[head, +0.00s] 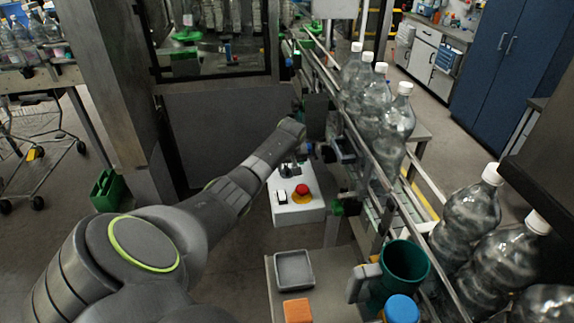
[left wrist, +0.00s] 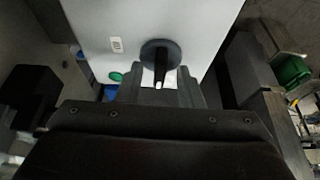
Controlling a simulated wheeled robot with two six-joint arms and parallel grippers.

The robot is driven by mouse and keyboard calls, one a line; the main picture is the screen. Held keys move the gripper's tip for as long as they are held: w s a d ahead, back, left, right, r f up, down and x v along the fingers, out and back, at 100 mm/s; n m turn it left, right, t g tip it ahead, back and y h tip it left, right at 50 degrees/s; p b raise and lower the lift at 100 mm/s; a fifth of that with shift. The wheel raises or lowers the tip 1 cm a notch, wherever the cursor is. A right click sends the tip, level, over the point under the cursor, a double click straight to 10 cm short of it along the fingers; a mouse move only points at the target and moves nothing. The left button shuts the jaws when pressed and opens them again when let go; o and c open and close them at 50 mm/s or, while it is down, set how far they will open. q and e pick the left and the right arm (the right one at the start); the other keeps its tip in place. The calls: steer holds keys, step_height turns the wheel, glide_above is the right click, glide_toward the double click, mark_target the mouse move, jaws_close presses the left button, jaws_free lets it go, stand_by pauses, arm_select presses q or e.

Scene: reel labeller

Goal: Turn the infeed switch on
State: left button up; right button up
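The left wrist view shows a black round rotary switch (left wrist: 160,50) on a pale panel (left wrist: 190,18). Its handle points toward my gripper and has a white tip. My left gripper (left wrist: 160,84) is open, with one finger on each side of the handle; I cannot tell whether they touch it. In the head view my left gripper (head: 291,169) is at the back edge of a white control box (head: 300,214). That box carries a red stop button (head: 302,189) on a yellow base and a small black-and-white switch (head: 281,197). My right gripper is not in view.
A conveyor rail (head: 372,158) with several capped bottles (head: 396,122) runs along the right. In front are a grey tray (head: 294,270), an orange block (head: 297,310) and a green cup (head: 406,264). A green crate (head: 106,190) stands on the floor at left.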

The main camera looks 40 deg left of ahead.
arm_select(q)
jaws_close()
